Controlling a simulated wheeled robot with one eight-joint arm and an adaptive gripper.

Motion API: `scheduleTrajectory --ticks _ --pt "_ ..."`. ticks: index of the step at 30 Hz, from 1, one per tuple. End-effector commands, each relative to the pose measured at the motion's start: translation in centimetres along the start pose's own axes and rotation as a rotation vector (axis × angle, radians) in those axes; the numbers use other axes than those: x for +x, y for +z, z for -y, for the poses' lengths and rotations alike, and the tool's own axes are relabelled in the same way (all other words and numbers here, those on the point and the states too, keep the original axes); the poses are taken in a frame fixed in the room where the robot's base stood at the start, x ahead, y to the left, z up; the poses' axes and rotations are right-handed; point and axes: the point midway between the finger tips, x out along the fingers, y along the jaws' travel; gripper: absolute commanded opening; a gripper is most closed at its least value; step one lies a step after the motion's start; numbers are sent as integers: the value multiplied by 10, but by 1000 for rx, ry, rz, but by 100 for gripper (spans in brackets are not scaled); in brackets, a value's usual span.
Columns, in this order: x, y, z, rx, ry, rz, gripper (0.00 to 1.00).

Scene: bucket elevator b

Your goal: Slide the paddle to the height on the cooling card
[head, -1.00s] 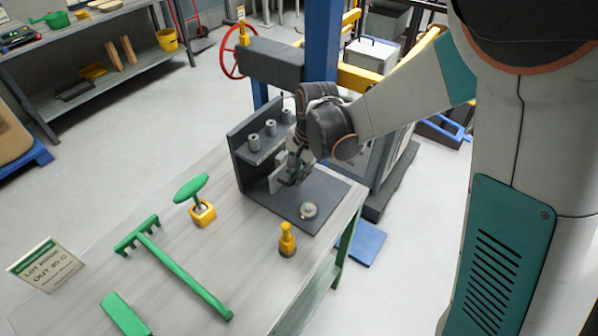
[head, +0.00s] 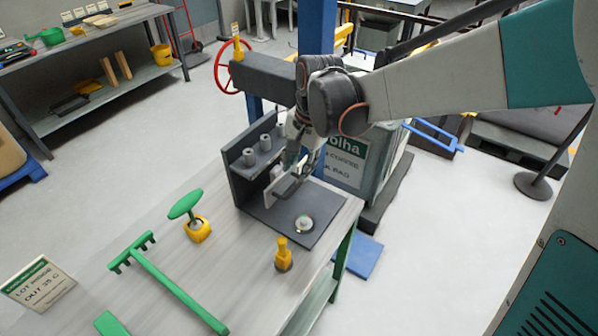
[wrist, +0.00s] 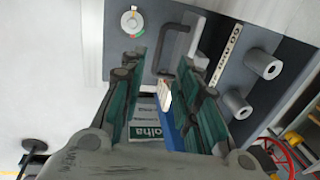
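A dark upright fixture (head: 240,186) with grey cylindrical pegs (head: 249,157) stands on a dark base plate (head: 318,203) on the bench. A pale plate (head: 271,186), perhaps the paddle, stands in it beside my gripper (head: 290,186). In the wrist view a dark handle (wrist: 157,62) lies beyond my gripper (wrist: 163,100), beside a pale strip with markings (wrist: 227,55). The green fingers are apart. A small pale piece shows between them; I cannot tell whether they touch anything.
A round dial (head: 304,223) sits on the base plate. A yellow-topped tool (head: 283,256), a green-handled tool (head: 186,205) and a green rake (head: 165,283) are on the bench. A grey bin (head: 362,165) and blue column (head: 315,30) stand behind.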

Motion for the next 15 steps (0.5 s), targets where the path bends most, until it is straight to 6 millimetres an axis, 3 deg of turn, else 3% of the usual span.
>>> scheduleTrajectory --ticks 6,15 --pt "-25 2 -1 -2 0 0 30" --pt "-30 2 -1 -3 0 0 30"
